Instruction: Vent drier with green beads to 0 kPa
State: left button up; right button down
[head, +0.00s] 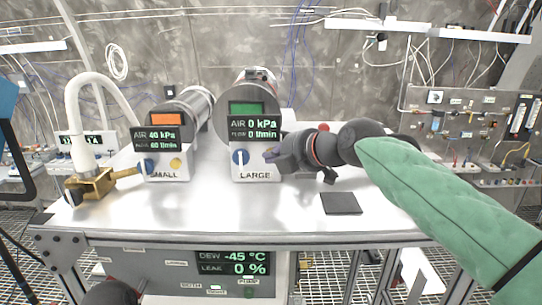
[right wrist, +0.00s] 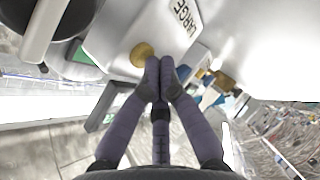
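The drier with the green window (head: 247,108) is the horizontal metal cylinder labelled LARGE. Its display (head: 254,128) reads AIR 0 kPa and FLOW 0 l/min. A blue knob (head: 239,157) with a white pointer and a yellow button sit on its front panel; the button (right wrist: 141,53) shows clearly in the right wrist view. My right gripper (head: 275,155) is at the right side of that panel, fingers together and empty. In the right wrist view its fingertips (right wrist: 160,62) are beside the button; I cannot tell if they touch it. My left gripper's fingers are out of view.
The SMALL drier with an orange window (head: 163,119) stands left, its display reading 40 kPa. A white hose with a brass fitting (head: 90,186) is at the bench's left end. A dark square pad (head: 340,203) lies right of centre. A lower panel (head: 233,262) shows dew -45 °C, leak 0 %.

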jog(key=shift+s, duration=0.15)
dwell(0.7)
jog(key=shift+s+b, duration=0.55)
jog(key=shift+s, duration=0.25)
jog(key=shift+s+b, duration=0.3)
jog(key=shift+s, duration=0.15)
jog(key=shift+s+b, duration=0.75)
jog(key=shift+s, duration=1.3)
